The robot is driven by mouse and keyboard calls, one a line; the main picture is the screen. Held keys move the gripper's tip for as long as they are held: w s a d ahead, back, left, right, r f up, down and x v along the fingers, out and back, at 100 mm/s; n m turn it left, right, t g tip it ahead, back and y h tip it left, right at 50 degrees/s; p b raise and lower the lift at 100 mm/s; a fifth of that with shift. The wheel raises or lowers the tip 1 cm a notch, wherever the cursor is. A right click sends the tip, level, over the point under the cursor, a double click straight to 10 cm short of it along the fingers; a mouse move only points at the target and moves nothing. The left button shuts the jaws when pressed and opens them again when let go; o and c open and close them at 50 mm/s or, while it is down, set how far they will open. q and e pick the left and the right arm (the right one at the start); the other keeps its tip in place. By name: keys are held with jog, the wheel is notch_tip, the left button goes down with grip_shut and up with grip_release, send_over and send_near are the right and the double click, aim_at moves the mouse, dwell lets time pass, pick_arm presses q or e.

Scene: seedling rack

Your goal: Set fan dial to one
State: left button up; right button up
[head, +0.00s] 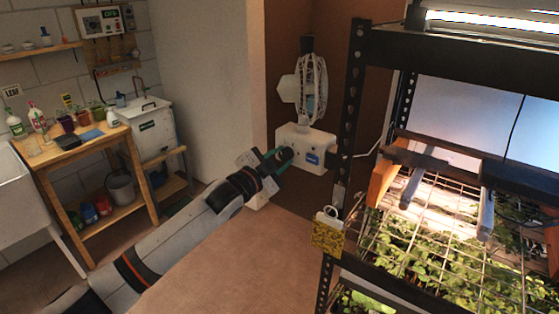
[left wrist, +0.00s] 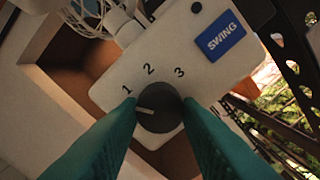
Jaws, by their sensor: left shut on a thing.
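The white fan (head: 312,88) stands on a pale control box (head: 318,155) beside the rack post. In the left wrist view the box face (left wrist: 205,60) carries the numbers 1, 2 and 3 in an arc and a blue SWING label (left wrist: 226,36). The dark round dial (left wrist: 160,107) sits below the numbers. Its light pointer mark points to the left, a little below the 1. My left gripper (head: 283,156) is shut on the dial; its green fingers (left wrist: 160,120) touch it from both sides. My right gripper is not in view.
The black rack (head: 349,110) with wire shelves and seedlings (head: 440,240) stands close on the right. A yellow tag (head: 327,235) hangs on its post. A wooden bench (head: 85,148) with pots and bottles is at the far left, beside a white tub (head: 155,130).

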pick_arm(q)
jog(key=shift+m, duration=0.6)
jog(key=o, duration=1)
jog(key=shift+c, duration=0.2)
jog(key=shift+s+a+f, duration=0.15)
jog(key=shift+s+a, duration=0.25)
jog(key=shift+s, duration=0.1)
jog(key=b+v, duration=0.3)
jog(key=v, duration=0.7)
jog(key=shift+s+a, duration=0.2)
jog(key=shift+s, duration=0.1)
